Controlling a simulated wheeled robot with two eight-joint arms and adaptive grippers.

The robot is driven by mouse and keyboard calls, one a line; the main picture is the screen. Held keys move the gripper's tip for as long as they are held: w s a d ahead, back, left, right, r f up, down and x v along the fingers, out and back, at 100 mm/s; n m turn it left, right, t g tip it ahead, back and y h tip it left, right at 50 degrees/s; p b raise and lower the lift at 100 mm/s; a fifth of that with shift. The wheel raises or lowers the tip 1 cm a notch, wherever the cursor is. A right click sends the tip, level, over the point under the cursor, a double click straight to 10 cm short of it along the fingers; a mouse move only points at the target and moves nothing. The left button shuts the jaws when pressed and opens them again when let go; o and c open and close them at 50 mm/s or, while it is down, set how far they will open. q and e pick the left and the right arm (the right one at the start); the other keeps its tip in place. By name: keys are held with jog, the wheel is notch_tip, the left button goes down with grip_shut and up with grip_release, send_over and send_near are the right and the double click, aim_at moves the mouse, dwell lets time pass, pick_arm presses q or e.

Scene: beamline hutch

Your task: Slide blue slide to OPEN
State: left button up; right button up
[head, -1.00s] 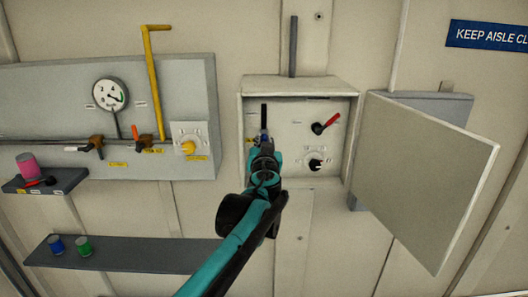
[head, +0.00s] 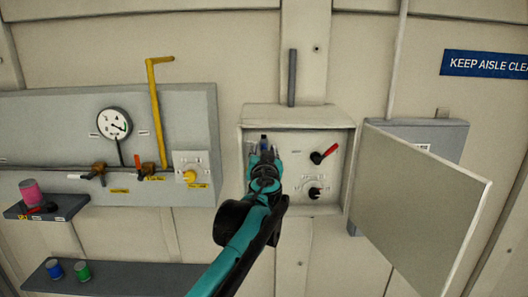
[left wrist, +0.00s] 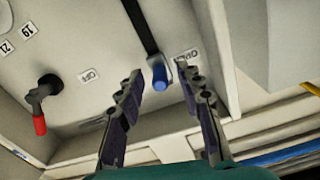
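The blue slide (head: 263,138) sits near the top of the open grey box (head: 246,118). In the left wrist view the blue slide (left wrist: 160,73) is at the end of a black slot (left wrist: 138,22), beside a label (left wrist: 187,55) that seems to read OPEN. My left gripper (head: 262,150) is at the slide from below in the head view. In the left wrist view its fingers (left wrist: 162,84) are apart, one on each side of the slide, with gaps visible. The gripper hides the lower slot in the head view. My right gripper is not in view.
Inside the box are a red-handled switch (head: 324,153) and a round dial (head: 314,190). The box door (head: 420,205) stands open to the right. A panel with a gauge (head: 114,123) and a yellow pipe (head: 155,110) is on the left. Shelves hold small containers.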

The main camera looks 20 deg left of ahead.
pick_arm(q)
jog(key=v, duration=1.2)
